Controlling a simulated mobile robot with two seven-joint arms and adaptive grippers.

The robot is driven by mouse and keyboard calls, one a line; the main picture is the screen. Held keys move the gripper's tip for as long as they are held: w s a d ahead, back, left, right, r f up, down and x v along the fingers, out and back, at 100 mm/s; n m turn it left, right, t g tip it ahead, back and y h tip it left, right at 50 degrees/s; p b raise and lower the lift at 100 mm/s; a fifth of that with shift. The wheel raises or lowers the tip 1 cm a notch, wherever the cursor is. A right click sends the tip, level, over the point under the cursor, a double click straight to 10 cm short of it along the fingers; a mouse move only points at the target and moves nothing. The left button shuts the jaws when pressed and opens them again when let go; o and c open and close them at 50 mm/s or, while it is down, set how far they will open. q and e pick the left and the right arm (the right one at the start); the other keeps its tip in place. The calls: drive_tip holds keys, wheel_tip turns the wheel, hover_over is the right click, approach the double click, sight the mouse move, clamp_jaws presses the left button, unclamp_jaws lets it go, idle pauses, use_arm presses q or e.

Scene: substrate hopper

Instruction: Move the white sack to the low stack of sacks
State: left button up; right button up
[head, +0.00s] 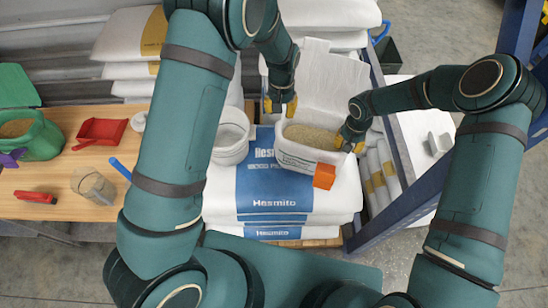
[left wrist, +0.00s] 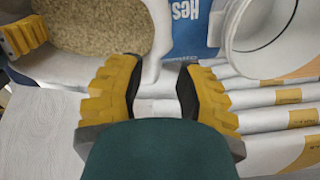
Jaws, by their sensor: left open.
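White sacks with blue Hesmito print (head: 275,188) lie in a stack at the middle of the head view. Another white stack with yellow labels (head: 125,40) stands at the back left, and a further white stack (head: 328,14) at the back. I cannot tell which sack or stack the task means. A white open container of brown granules (head: 292,158) shows over the Hesmito sack. My left gripper (head: 279,105) is open at its left rim; in the left wrist view a thin white edge (left wrist: 157,45) shows between the fingers. My right gripper (head: 352,145) is at its right rim, its opening unclear.
A white bucket (head: 229,145) stands left of the container. The wooden bench (head: 60,195) holds a green can (head: 38,140), a red scoop (head: 102,131) and a clear beaker (head: 94,187). A blue frame (head: 415,210) stands on the right.

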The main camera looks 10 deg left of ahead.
wheel_tip(320, 180, up, 12)
idle(0.6)
idle(0.5)
